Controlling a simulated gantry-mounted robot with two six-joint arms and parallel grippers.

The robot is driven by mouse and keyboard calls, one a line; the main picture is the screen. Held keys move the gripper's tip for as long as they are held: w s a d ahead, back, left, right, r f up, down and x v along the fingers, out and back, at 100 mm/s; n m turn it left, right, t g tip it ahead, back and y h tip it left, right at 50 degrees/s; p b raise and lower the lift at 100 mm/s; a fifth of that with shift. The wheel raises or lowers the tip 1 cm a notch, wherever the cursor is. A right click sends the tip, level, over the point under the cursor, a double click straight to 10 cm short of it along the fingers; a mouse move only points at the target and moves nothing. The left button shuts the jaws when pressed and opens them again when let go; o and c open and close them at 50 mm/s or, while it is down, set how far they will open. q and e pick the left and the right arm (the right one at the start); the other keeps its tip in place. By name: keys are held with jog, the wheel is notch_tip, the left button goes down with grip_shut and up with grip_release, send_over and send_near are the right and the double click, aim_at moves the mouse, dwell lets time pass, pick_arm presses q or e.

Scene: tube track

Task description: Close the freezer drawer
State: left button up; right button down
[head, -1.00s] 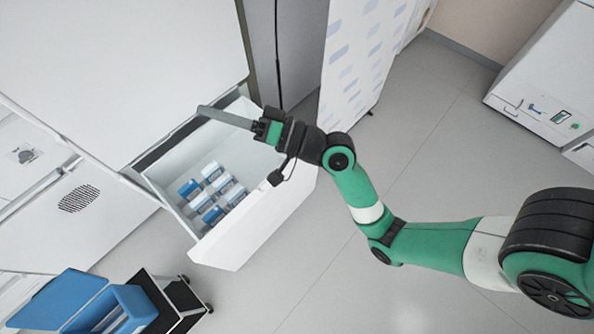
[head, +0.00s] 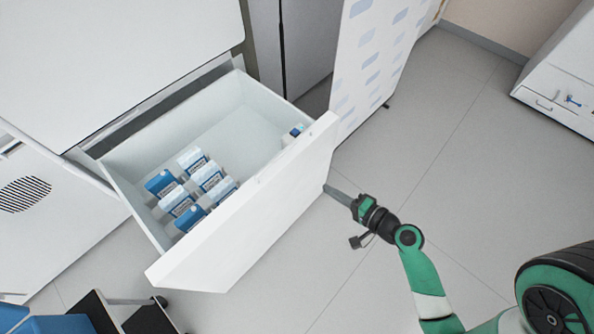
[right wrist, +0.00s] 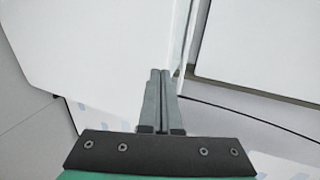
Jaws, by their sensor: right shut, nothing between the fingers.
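The white freezer drawer (head: 262,205) is pulled well out of the freezer (head: 120,60). Several blue and white boxes (head: 196,182) lie inside it, and a small one (head: 296,130) sits near its right front corner. My right gripper (head: 328,188) is shut and empty. It is in front of the drawer's front panel, at the panel's right part, with its tips at or very near the panel; I cannot tell if they touch. In the right wrist view the shut fingers (right wrist: 158,74) point at a white surface. My left gripper is not in view.
A black cart (head: 150,318) with a blue container (head: 50,324) stands at the lower left. A white patterned panel (head: 375,60) stands right of the freezer. A white cabinet (head: 560,80) is at the upper right. The grey floor before the drawer is clear.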

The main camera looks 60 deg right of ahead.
aim_at(289, 164)
jog(key=b+x, duration=0.1)
jog(key=x, duration=0.3)
jog(key=b+x, duration=0.1)
jog(key=x, duration=0.3)
jog(key=r+b+x, duration=0.1)
jog(key=x, duration=0.4)
jog(key=shift+w+r, duration=0.1)
jog(key=shift+w, duration=0.3)
jog(key=shift+w+d, duration=0.1)
jog(key=shift+w, duration=0.05)
